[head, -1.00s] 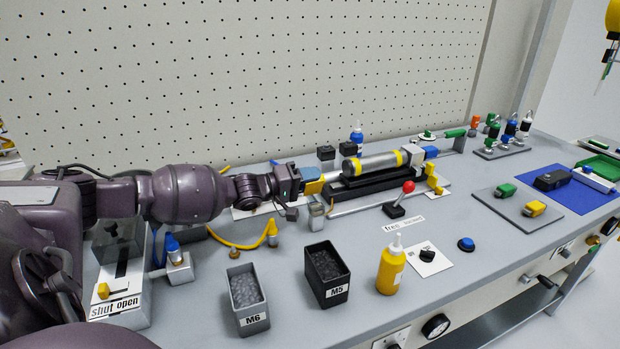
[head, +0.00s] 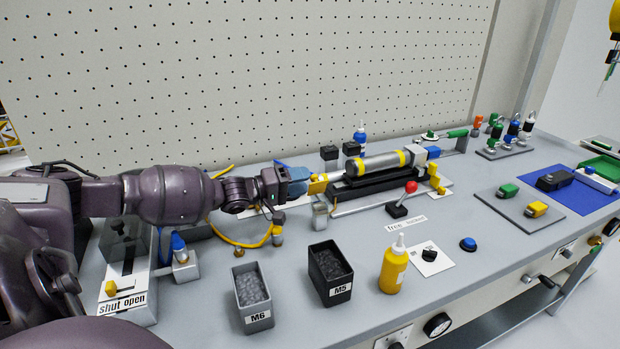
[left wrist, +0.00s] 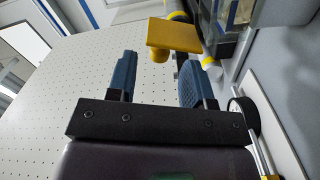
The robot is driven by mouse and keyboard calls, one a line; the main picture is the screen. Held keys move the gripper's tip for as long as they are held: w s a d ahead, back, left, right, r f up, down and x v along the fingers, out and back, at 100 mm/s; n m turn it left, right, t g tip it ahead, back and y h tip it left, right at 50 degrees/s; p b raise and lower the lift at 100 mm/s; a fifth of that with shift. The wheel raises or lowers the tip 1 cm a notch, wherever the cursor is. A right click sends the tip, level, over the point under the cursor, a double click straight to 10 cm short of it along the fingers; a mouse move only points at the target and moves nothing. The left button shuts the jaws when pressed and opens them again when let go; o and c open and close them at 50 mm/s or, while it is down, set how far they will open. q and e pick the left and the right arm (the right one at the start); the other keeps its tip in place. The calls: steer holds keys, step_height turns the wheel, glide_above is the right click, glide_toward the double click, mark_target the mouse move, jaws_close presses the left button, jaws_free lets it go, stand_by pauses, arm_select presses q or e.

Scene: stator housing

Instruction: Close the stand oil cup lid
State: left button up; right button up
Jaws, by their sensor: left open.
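A small grey, box-like cup (head: 320,213) stands at the front left end of the stand in the head view; I take it for the oil cup, but its lid is too small to make out. A clear-walled box with amber inside (left wrist: 236,14), at the top right of the left wrist view, may be the same cup. My left gripper (head: 300,180) is open, left of and above the cup, by the stand's yellow end piece (head: 318,184). In the left wrist view, a yellow block (left wrist: 172,36) shows beyond and between the blue fingertips. My right gripper is not in view.
The stand holds a silver cylinder (head: 376,163) with yellow bands. A red-knobbed lever (head: 410,188) is to the right. A yellow hose (head: 240,242), grey M6 bin (head: 254,310) and black M5 bin (head: 330,287) lie in front. A yellow bottle (head: 393,268) stands right of the bins.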

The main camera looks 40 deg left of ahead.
arm_select(q)
steer(key=p+v, duration=0.1)
steer(key=v, duration=0.6)
